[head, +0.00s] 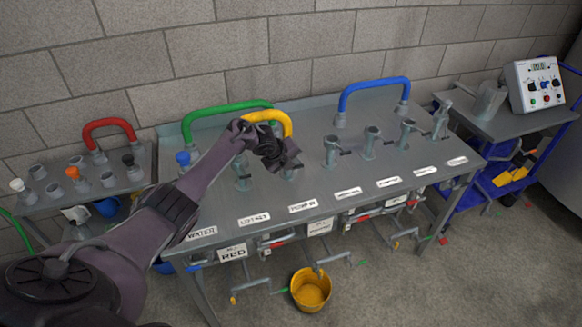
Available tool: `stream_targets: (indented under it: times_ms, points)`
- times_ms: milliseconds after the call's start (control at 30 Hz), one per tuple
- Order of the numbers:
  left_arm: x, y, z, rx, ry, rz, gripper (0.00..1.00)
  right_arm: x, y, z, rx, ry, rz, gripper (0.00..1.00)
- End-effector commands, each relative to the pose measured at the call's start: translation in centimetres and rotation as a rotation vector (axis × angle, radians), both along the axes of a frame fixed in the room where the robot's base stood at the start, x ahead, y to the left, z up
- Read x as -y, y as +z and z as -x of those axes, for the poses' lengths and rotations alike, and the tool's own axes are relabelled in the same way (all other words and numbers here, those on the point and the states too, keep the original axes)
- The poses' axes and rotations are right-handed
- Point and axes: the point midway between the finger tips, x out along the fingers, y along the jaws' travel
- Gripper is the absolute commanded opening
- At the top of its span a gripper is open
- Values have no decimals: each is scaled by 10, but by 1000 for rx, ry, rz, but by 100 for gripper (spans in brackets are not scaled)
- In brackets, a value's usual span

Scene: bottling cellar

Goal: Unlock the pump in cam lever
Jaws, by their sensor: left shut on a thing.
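The pump in fitting (290,174) stands on the grey bench behind its white label (303,206), which seems to read "PUMP IN". My left gripper (289,163) is right at this fitting and covers most of it. It is shut on what appears to be the fitting's cam lever. The lever is hidden by the fingers, so its angle cannot be told. A yellow hose (283,121) arches just behind the gripper, and its near end drops behind the fingers. My right gripper is not in view.
More upright fittings with small levers (331,151) stand to the right along the bench (330,190). A green hose (212,109) and a blue hose (374,84) arch behind. A yellow bucket (311,290) stands on the floor.

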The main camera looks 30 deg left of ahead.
Motion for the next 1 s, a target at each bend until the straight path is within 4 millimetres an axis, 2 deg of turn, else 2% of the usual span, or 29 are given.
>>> stream_targets:
  times_ms: [33,433,467,667,1000]
  points:
    - [9,-1,0,-3,-16,13,0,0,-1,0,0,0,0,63]
    - [9,1,-1,-6,-19,17,0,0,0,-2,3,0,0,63]
    - [10,1,-1,-5,-19,18,25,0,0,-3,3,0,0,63]
    - [9,1,-1,-4,-18,17,51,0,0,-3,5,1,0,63]
    - [4,3,0,-4,-10,13,54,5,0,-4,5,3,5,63]
